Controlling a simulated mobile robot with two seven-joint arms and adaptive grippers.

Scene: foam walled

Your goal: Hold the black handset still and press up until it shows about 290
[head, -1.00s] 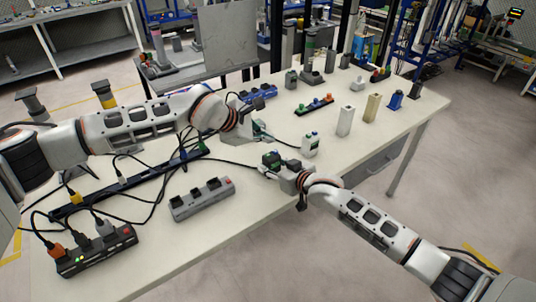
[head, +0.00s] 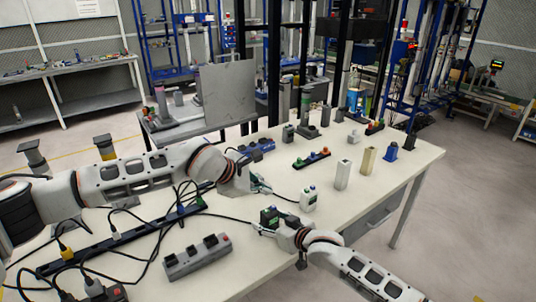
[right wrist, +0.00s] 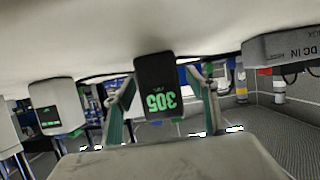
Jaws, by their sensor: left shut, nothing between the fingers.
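The black handset (head: 268,217) stands on the table between my two grippers. In the right wrist view the handset (right wrist: 155,82) appears upside down, and its green display reads 305. A green and a blue button show at its top end. My right gripper (head: 264,230) is low at the handset, with one finger on each side of it. In the wrist view its fingers (right wrist: 161,76) look open, with a gap on the right side. My left gripper (head: 266,188) is shut and empty, just above and behind the handset, apart from it.
A white handset (head: 308,199) stands close to the right. A grey power strip (head: 196,257) and cables lie at the left front. A white block (head: 342,174), a tan block (head: 367,160) and a button strip (head: 312,159) stand farther back.

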